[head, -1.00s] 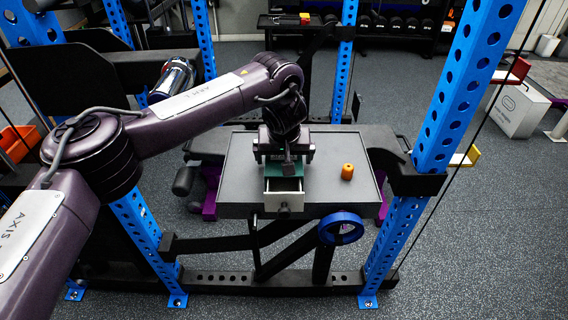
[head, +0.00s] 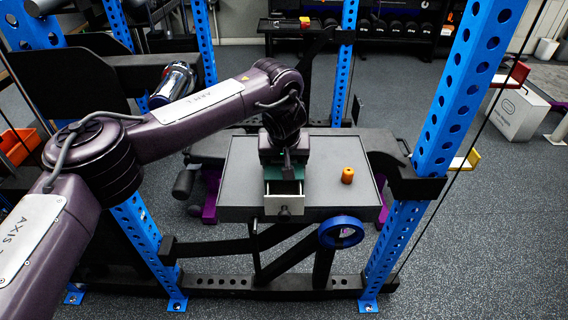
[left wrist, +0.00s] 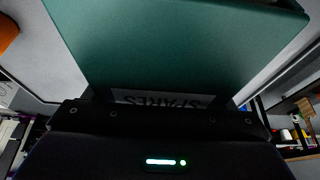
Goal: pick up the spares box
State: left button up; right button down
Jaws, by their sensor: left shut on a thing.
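I cannot tell whether the box is clear of the surface. My right gripper is not in view.
A small orange-yellow object (head: 347,175) stands on the tabletop to the right of the box. Blue rack uprights (head: 400,225) flank the table. A blue handwheel (head: 341,230) sits below its front edge.

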pick_arm(q)
notch_tip(320, 180, up, 5)
jog(key=shift+w+f, duration=0.1)
notch_tip(320, 180, up, 15)
jog(key=p, duration=0.3)
